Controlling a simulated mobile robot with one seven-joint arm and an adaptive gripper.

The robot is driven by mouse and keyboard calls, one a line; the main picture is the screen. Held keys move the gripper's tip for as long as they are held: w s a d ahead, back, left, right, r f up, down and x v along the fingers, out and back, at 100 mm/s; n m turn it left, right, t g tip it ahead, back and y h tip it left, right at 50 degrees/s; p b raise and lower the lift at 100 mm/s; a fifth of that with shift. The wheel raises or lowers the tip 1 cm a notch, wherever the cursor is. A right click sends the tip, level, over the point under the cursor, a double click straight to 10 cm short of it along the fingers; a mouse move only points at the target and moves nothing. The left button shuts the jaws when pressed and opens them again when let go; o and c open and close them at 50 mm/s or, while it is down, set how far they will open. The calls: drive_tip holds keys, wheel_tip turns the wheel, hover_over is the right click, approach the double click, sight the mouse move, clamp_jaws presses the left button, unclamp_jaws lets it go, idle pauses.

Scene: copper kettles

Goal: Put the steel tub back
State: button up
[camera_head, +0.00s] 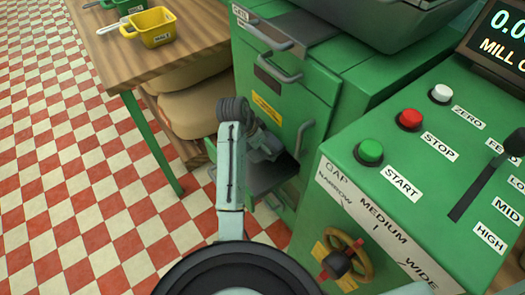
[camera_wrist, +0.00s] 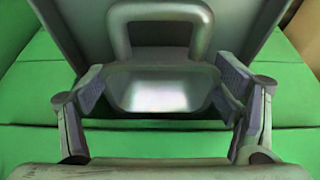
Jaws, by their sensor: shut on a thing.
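In the wrist view, the steel tub (camera_wrist: 160,92) shows as a shiny grey metal shape between the fingers of my gripper (camera_wrist: 163,92). A grey loop handle (camera_wrist: 160,14) stands just beyond it, against a grey surface. The fingers lie at the tub's left and right sides, and my gripper is shut on it. In the head view, my gripper (camera_head: 264,148) is at the low opening in the front of the green cabinet (camera_head: 285,95). My arm and gripper hide most of the tub there, so I cannot tell how far inside it sits.
A green control box (camera_head: 400,190) with buttons and a handwheel (camera_head: 343,258) stands close on the right. The checkered floor (camera_head: 70,190) at left is clear.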

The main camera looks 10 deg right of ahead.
sight(262, 153)
drive_tip(key=shift+f+p, duration=0.3)
drive_tip(key=shift+f, duration=1.3)
drive_tip(key=shift+f, duration=0.2)
drive_tip(key=o, duration=1.2)
drive_tip(key=shift+r, duration=0.1)
drive_tip(key=shift+a+r, duration=0.15)
drive_tip(key=shift+r, duration=0.35)
drive_tip(key=shift+p+v, duration=1.4)
drive_tip(key=shift+v, duration=4.25)
